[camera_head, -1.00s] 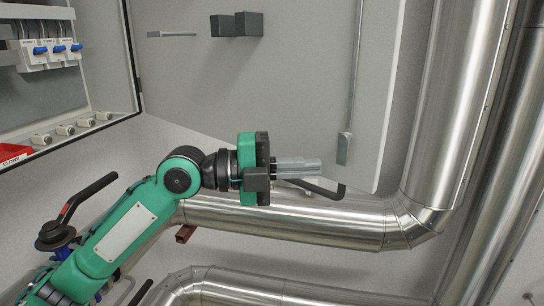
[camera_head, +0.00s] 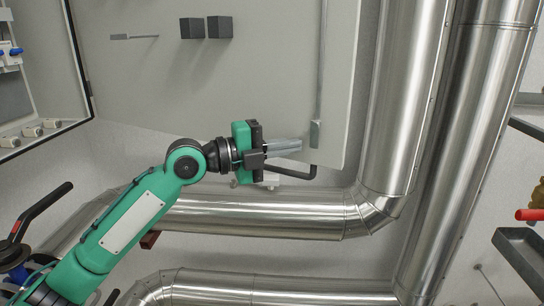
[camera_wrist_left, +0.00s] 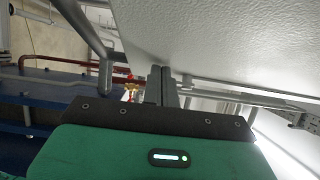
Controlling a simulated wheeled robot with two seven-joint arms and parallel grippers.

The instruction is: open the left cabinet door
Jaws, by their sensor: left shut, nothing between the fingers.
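The left cabinet door (camera_head: 250,75) is a grey panel standing swung open from the cabinet (camera_head: 40,75), whose inside shows at the left edge. A dark bent handle (camera_head: 312,173) shows at the door's lower edge, partly hidden by my left gripper. My left gripper (camera_head: 285,147) is shut and empty, its fingers pointing right in front of the door's lower part. In the left wrist view the closed fingers (camera_wrist_left: 162,85) lie beside a pale panel surface (camera_wrist_left: 210,40), with a grey bar (camera_wrist_left: 105,70) to their left. I cannot tell whether they touch. My right gripper is out of view.
Large shiny pipes (camera_head: 400,100) run down right of the door and bend across (camera_head: 260,215) below my gripper. A black lever (camera_head: 40,210) stands at the lower left. A dark shelf (camera_head: 525,255) and red handle (camera_head: 530,214) are at the right edge.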

